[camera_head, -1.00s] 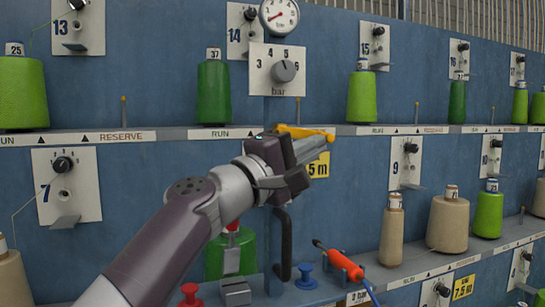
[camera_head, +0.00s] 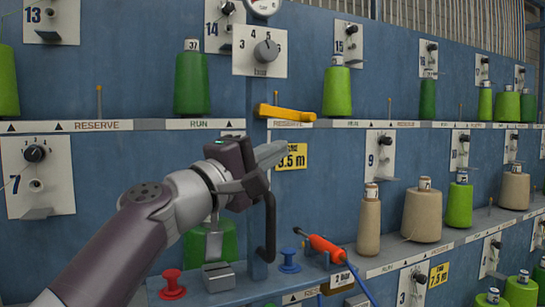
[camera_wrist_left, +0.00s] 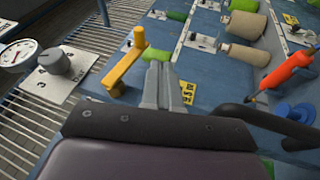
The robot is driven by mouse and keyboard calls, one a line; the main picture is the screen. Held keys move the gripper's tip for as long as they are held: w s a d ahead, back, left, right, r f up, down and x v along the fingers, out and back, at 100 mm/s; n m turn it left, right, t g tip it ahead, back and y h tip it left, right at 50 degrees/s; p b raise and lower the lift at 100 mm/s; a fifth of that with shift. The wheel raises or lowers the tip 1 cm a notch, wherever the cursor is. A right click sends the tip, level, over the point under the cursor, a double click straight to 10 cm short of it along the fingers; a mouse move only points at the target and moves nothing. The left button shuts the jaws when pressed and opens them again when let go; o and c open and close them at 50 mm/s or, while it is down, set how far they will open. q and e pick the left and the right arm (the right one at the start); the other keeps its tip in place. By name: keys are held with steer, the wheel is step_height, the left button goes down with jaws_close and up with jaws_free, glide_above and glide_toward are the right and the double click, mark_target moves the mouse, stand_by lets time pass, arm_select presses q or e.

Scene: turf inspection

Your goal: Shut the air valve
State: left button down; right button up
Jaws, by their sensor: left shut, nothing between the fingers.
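The air valve's yellow lever (camera_head: 288,113) sits at the top of a blue upright post and points to the right, roughly level. It also shows in the left wrist view (camera_wrist_left: 126,66), just left of the fingers. My left gripper (camera_head: 272,153) is shut and empty, a little below the lever with a visible gap. Its closed fingers show in the left wrist view (camera_wrist_left: 158,86), beside the lever and apart from it. My right gripper is not in view.
A bar dial plate (camera_head: 260,50) is above the lever. A black curved handle (camera_head: 269,225), an orange-red tool (camera_head: 327,248) and a blue knob (camera_head: 289,261) are below. A red knob (camera_head: 172,284) stands at lower left. Green and tan yarn cones line the shelves.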

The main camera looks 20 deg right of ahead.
arm_select(q)
steer(key=r+b+v, duration=0.1)
steer(key=b+v, duration=0.2)
steer(key=v, duration=0.5)
steer(key=shift+s+a, duration=0.25)
steer(key=shift+s, duration=0.1)
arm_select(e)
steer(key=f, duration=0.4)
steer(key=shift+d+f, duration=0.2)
arm_select(q)
steer(key=shift+f, duration=0.15)
